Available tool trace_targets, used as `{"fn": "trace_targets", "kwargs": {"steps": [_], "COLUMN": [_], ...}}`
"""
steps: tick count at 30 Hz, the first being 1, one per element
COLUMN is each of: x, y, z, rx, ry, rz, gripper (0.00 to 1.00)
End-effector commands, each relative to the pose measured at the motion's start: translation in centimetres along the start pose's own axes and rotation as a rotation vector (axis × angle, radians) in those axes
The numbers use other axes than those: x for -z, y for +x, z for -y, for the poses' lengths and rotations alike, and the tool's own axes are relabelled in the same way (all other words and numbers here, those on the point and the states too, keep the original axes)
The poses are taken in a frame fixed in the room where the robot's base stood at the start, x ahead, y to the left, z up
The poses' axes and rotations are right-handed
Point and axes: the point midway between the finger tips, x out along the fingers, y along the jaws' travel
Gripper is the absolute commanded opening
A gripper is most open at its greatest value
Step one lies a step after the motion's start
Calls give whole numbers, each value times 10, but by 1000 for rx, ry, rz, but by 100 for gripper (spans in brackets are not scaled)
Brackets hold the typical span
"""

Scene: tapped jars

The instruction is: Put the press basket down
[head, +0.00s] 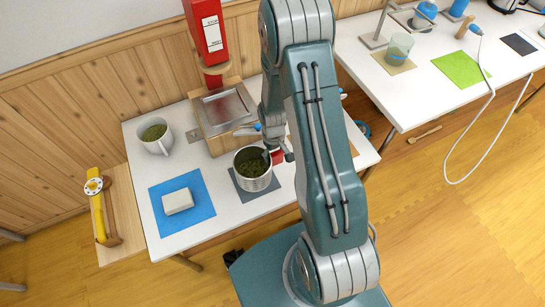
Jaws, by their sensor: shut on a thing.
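The press basket (252,174) is a grey ribbed metal pot with green stuff inside. It is upright over a dark grey mat (273,186) on the white table. I cannot tell whether its base touches the mat. My gripper (270,154) is at the right side of the basket's rim and is shut on it. The fingertips are small and partly hidden by the rim and my arm.
A wooden stand with a metal tray (224,108) is behind the basket, under a red column (207,35). A white mug (155,136) and a white block (178,201) on a blue mat (202,208) are left. Bare table lies between these mats.

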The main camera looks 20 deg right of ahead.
Motion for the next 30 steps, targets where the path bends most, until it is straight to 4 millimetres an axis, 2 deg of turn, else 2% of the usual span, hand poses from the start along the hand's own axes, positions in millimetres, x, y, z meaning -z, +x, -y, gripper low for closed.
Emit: {"fn": "trace_targets", "kwargs": {"steps": [9,15,26,27,28,30], "x": [22,23,23,23,23,23], "y": [26,50,53,53,53,53], "z": [-7,-8,-8,-8,-8,-8], "rx": [1,0,0,0,0,0], "ry": [0,0,0,0,0,0], "rz": [2,1,0,0,0,0], "gripper": [13,13,13,88,100,100]}}
